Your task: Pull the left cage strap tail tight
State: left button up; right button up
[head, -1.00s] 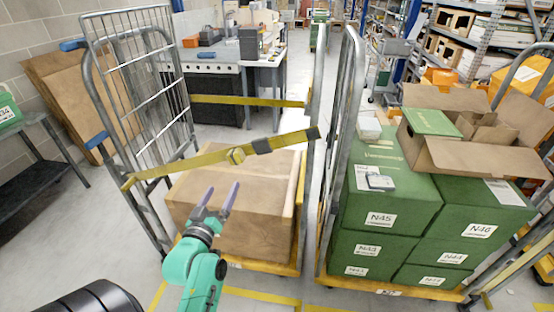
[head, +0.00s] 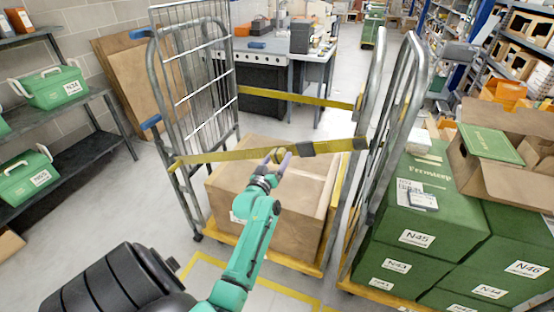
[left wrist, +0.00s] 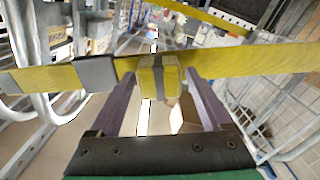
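The yellow strap (head: 222,155) runs across the open front of the left cage (head: 196,95), above a large cardboard box (head: 262,195). It has a dark grey sleeve (head: 306,148) and a thicker yellow bundle, seen in the left wrist view (left wrist: 158,76), that looks like the folded tail with a dark band. My left gripper (head: 277,157) is up at the strap in front of the box. In the left wrist view its two purple fingers stand apart, one on each side of the bundle, with gaps visible. The fingertips partly hide the bundle in the head view. My right gripper is not in view.
A second yellow strap (head: 295,97) crosses the cage's far side. A neighbouring cage (head: 388,160) with green boxes (head: 425,205) stands close on the right. A shelf with green cases (head: 55,88) is on the left. Clear floor lies between shelf and left cage.

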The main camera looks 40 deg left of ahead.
pick_arm(q)
grip_shut()
jog(key=shift+a+f, duration=0.1)
jog(key=shift+f, duration=0.05)
jog(key=a+f+b, duration=0.1)
jog(key=s+a+b, duration=0.1)
jog(key=a+b, duration=0.1)
jog(key=s+a+f+b, duration=0.1)
jog(key=a, duration=0.1)
jog(key=shift+a+f, duration=0.2)
jog(key=shift+f, duration=0.1)
jog(key=shift+s+a+b, duration=0.15)
jog(key=shift+a+b, duration=0.2)
jog(key=shift+r, duration=0.1)
jog(key=shift+o, duration=0.9)
grip_release()
jog(key=shift+o, duration=0.9)
jog(key=shift+a, duration=0.25)
